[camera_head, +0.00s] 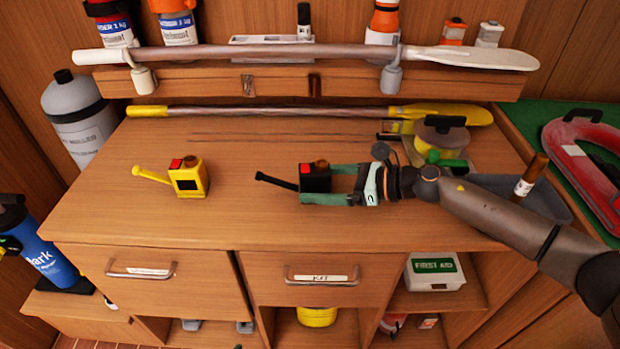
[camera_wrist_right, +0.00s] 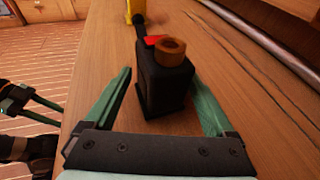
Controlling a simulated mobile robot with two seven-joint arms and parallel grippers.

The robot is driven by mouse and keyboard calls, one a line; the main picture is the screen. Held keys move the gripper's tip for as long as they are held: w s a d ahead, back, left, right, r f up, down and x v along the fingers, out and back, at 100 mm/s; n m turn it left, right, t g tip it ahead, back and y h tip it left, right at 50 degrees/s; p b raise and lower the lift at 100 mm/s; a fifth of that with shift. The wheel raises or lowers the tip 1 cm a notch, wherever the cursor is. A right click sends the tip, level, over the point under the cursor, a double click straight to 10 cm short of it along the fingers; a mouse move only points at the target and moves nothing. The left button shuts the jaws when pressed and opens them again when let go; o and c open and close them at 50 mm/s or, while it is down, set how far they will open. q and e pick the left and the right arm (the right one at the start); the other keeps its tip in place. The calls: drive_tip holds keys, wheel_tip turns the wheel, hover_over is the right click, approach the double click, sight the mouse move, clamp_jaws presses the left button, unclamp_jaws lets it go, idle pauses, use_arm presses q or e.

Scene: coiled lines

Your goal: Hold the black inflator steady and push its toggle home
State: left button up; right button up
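The black inflator (camera_head: 315,180) stands upright on the wooden counter, its black nozzle pointing left. It has a red toggle (camera_head: 304,168) and a round brown cap on top; in the right wrist view the toggle (camera_wrist_right: 154,40) sits beside the cap (camera_wrist_right: 172,47). My right gripper (camera_head: 319,184) is open around the inflator, one finger on each side. In the right wrist view the gripper (camera_wrist_right: 165,80) shows gaps between both fingers and the black body (camera_wrist_right: 164,80). My left gripper (camera_wrist_right: 58,116) shows only at that view's left edge, fingers apart and empty, beyond the counter's edge.
A yellow inflator (camera_head: 189,178) with a red toggle stands to the left. A yellow paddle (camera_head: 300,112) lies behind, below a shelf with a white paddle (camera_head: 300,54). A grey tray (camera_head: 500,185) and brown-topped bottle (camera_head: 530,175) are at right. The front counter is clear.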

use_arm(q)
drive_tip(key=shift+a, duration=0.1)
use_arm(e)
drive_tip(key=c, duration=1.2)
